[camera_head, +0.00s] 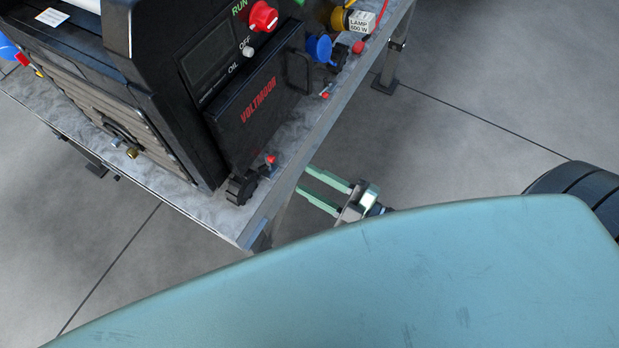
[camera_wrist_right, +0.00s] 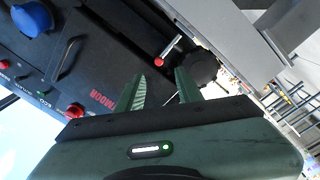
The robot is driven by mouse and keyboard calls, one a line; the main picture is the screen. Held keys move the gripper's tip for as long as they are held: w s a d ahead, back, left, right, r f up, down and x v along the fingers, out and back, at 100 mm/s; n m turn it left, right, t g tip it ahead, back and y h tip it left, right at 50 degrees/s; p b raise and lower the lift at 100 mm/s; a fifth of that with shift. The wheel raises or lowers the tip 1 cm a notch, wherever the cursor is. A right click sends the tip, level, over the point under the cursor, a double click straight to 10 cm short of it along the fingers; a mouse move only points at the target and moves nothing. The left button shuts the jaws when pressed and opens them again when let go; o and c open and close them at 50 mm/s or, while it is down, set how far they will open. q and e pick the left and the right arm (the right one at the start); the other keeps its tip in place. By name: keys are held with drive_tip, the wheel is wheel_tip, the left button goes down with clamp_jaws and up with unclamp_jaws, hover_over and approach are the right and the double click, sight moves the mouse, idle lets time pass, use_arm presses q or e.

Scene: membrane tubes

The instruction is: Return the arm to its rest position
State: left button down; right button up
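My right gripper (camera_head: 303,178) shows in the head view beside the near right edge of the bench, with its two green fingers apart and nothing seen between them. In the right wrist view the fingers of the same gripper (camera_wrist_right: 160,74) are also spread. They point toward the front of a black machine (camera_wrist_right: 70,65), and a gap seems to remain between them and it. The black machine (camera_head: 150,60) stands on the bench in the head view. Most of my right arm is hidden behind my teal body part. My left gripper is not in view.
The bench (camera_head: 275,205) has a metal edge close to my right gripper. Small red-tipped fittings (camera_head: 270,159), a black knob (camera_head: 240,188) and a blue cap (camera_head: 319,48) sit near that edge. A lamp-labelled item (camera_head: 359,21) stands farther back.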

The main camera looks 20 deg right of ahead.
idle(0.3)
drive_tip(key=s+d+f+m+g+h, duration=0.2)
drive_tip(key=d+f+m+h, duration=0.1)
drive_tip(key=f, duration=0.7)
drive_tip(key=s+d+f+m+g+h, duration=0.1)
drive_tip(key=d+f+m+g+h, duration=0.2)
drive_tip(key=f, duration=0.8)
drive_tip(key=s+d+f+m+h, duration=0.2)
drive_tip(key=d+f+m+h, duration=0.15)
drive_tip(key=f, duration=0.65)
drive_tip(key=s+f+m+g+h, duration=0.1)
drive_tip(key=s+f+m+g, duration=0.1)
drive_tip(key=s+f+g, duration=0.2)
drive_tip(key=s+f+m+g+h, duration=0.1)
drive_tip(key=s+f+m+g, duration=0.2)
drive_tip(key=s+f, duration=0.8)
drive_tip(key=s+g, duration=0.2)
drive_tip(key=s, duration=0.5)
drive_tip(key=shift+d+f, duration=0.15)
drive_tip(key=shift+f, duration=0.15)
